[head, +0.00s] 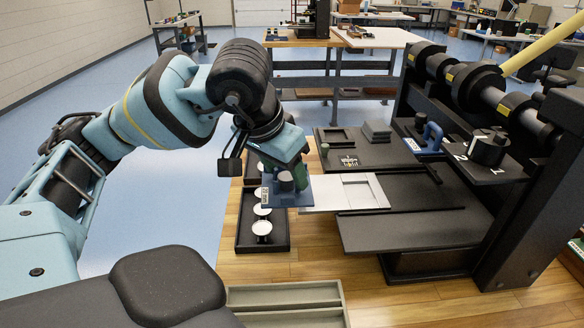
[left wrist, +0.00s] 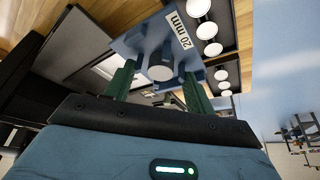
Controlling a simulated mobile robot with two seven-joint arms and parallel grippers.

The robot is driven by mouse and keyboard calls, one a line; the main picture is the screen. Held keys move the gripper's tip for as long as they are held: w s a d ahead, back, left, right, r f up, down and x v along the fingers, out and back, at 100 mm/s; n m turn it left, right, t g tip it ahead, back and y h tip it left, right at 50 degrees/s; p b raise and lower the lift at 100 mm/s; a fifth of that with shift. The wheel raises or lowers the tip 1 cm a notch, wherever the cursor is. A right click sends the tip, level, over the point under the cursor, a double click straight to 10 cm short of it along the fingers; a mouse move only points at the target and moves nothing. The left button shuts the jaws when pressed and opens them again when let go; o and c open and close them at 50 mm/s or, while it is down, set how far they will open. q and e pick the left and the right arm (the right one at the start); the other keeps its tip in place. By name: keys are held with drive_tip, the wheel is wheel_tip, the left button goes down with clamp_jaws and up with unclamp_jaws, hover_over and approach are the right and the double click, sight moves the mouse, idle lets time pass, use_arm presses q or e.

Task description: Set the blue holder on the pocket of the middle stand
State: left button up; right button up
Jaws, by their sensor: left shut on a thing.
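My left gripper (head: 287,172) points down and is shut on a blue holder (head: 273,199), held above the right edge of the tray of white discs. In the left wrist view the same holder (left wrist: 136,42) carries a "20 mm" label and sits between my green fingers (left wrist: 160,80). A light metal plate with a shallow rectangular recess (head: 357,192) lies just right of the holder. I cannot tell which part is the middle stand's pocket. Another blue piece (head: 431,138) with a raised loop stands at the press. My right gripper is not in view.
A black tray (head: 244,240) of white discs lies under and left of the holder. A black board (head: 390,156) bears a small square frame and grey blocks. The press (head: 530,200) rises at right, with numbered places 1 and 2. A grey divided tray (head: 290,291) is in front.

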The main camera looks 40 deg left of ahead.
use_arm(q)
drive_tip(key=d+f+m, duration=0.1)
drive_tip(key=d, duration=0.3)
drive_tip(key=w+d+f+m+h, duration=0.1)
drive_tip(key=d, duration=0.3)
drive_tip(key=d+f+m, duration=0.1)
drive_tip(key=d+m, duration=0.1)
drive_tip(key=d, duration=0.3)
drive_tip(key=shift+w+h, duration=0.25)
drive_tip(key=shift+h, duration=0.05)
drive_tip(key=shift+s, duration=0.1)
